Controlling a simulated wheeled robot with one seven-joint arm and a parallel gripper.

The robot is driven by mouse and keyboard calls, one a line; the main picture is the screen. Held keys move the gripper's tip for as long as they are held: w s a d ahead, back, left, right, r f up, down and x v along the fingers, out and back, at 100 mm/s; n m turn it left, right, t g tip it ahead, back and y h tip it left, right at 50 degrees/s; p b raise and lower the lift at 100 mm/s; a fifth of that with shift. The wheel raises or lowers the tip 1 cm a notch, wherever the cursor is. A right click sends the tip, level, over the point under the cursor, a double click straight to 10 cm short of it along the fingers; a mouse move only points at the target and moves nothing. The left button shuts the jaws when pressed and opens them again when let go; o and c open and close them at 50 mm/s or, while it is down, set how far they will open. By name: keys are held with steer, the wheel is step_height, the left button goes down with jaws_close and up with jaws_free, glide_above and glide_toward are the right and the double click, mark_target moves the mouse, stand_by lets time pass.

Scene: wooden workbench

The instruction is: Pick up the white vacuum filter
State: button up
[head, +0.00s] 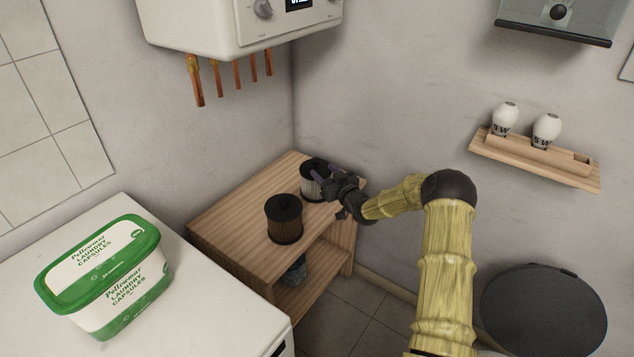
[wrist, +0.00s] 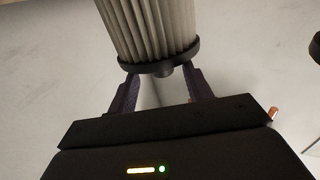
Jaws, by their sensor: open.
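The white vacuum filter (head: 308,190), a pale pleated cylinder with dark ends, stands on the wooden bench near the wall corner. In the wrist view the filter (wrist: 150,28) fills the top middle, with its dark rim and small central knob toward me. My gripper (head: 315,174) reaches it from the right in the head view, partly covering it.
A dark brown filter (head: 284,218) stands on the bench (head: 235,222), in front and left of the white one. A dark round object (head: 293,272) sits on the lower shelf. A green and white laundry capsule box (head: 105,275) stands on a white appliance at left. Walls are close behind.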

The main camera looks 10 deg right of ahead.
mark_target(318, 165)
steer(key=shift+w+a, duration=0.1)
steer(key=shift+w, duration=0.05)
steer(key=shift+w+a, duration=0.1)
steer(key=shift+b+x, duration=0.35)
steer(key=shift+x, duration=2.15)
steer(key=shift+r, duration=0.15)
jaws_close()
